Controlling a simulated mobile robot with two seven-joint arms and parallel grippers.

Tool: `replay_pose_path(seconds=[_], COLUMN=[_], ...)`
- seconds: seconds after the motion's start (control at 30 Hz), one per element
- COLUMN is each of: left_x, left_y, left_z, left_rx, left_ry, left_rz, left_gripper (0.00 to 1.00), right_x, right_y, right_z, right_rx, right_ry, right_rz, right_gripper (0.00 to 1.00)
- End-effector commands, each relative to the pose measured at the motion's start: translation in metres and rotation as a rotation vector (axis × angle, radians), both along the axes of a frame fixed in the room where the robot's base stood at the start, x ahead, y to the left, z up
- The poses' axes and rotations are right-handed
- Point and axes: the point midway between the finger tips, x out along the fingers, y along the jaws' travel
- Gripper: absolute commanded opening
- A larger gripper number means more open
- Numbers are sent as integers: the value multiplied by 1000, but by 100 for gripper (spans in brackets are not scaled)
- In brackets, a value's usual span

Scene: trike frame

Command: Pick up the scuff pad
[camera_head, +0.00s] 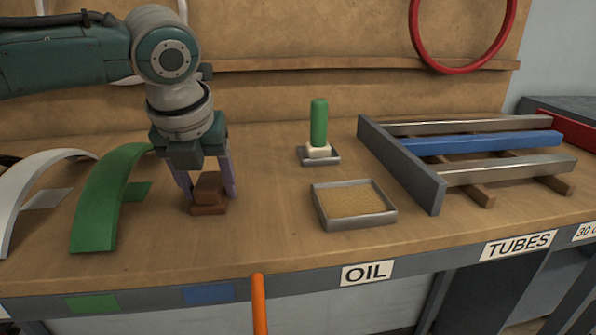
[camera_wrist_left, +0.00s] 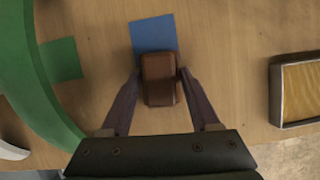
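The scuff pad appears to be the brown block (camera_head: 208,190) with a raised grip and wider base. It stands on the wooden bench at left of centre in the head view. In the left wrist view the block (camera_wrist_left: 159,80) lies between the two fingers. My left gripper (camera_head: 207,190) points down and straddles the block, one finger on each side. The fingers look open, with narrow gaps beside the raised grip; contact is hard to judge. My right gripper is out of view.
A green curved fender (camera_head: 105,200) and a white one (camera_head: 28,195) stand to the left. A blue patch (camera_wrist_left: 152,33) lies beside the block. A shallow tray (camera_head: 356,222), a green-handled tool (camera_head: 319,125) and a tube rack (camera_head: 400,165) are to the right.

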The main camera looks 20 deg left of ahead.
Motion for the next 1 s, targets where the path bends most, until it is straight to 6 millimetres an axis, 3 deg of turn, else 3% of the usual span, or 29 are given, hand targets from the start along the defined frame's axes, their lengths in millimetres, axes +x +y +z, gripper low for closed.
replay_pose_path(seconds=[0.07,0.47,0.77,1.0], left_x=[0,0,1,2], left_y=[0,0,0,0], left_z=[0,0,6,50], left_rx=[0,0,-1,0], left_ry=[0,0,-4,-9], left_rz=[0,0,0,-1], left_gripper=[51,6,6,6], right_x=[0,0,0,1], right_y=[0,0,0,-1], right_z=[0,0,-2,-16], right_rx=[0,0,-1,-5], right_ry=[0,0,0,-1], right_rz=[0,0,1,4], right_gripper=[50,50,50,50])
